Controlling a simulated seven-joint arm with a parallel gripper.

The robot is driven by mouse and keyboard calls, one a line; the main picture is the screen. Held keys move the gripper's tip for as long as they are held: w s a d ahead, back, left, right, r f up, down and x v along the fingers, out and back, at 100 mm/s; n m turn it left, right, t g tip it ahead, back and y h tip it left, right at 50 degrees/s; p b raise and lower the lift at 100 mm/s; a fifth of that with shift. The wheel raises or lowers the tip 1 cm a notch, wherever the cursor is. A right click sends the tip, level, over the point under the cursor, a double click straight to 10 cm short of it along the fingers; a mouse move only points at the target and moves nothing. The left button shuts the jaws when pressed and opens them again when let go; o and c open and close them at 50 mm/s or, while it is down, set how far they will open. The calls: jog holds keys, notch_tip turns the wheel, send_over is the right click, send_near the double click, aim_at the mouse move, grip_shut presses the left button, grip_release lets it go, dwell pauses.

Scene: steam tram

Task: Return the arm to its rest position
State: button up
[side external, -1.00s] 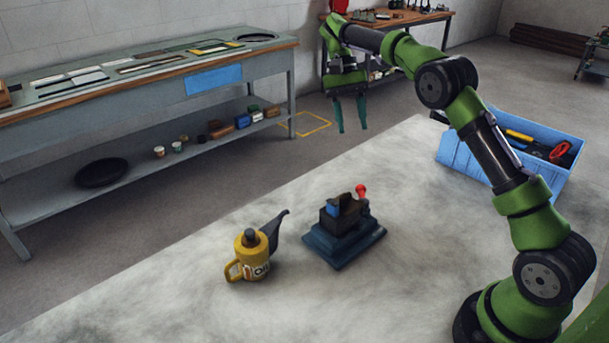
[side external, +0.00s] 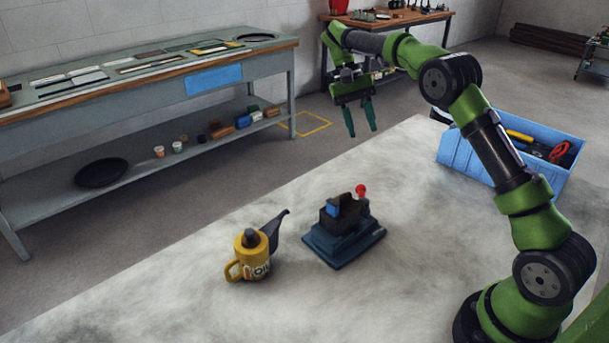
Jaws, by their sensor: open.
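My gripper (side external: 361,134) has two teal fingers that point down and stand apart, with nothing between them. It hangs in the air at the top middle of the side view, beyond the far edge of the pale work surface (side external: 330,300) as seen in the picture. My green and black arm reaches up and over to it from the lower right. The gripper touches nothing that I can see.
A yellow oil can (side external: 251,260) and a dark blue fixture (side external: 344,235) with a red knob stand on the work surface. A blue tool crate (side external: 465,160) stands behind my arm. A grey workbench (side external: 100,100) is at the left, a wooden table (side external: 440,16) at the back. The surface's front left is clear.

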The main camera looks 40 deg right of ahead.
jog(key=s+a+r+n+t+y, duration=0.1)
jog(key=s+a+r+n+t, duration=0.1)
jog(key=s+a+t, duration=0.4)
jog(key=s+a+r+n+t+y, duration=0.1)
jog(key=s+a+t, duration=0.5)
jog(key=s, duration=1)
jog(key=a+r, duration=0.1)
jog(key=a, duration=0.2)
jog(key=shift+s+a+r+n, duration=0.2)
jog(key=shift+a+r+n, duration=0.05)
jog(key=shift+r+n, duration=0.15)
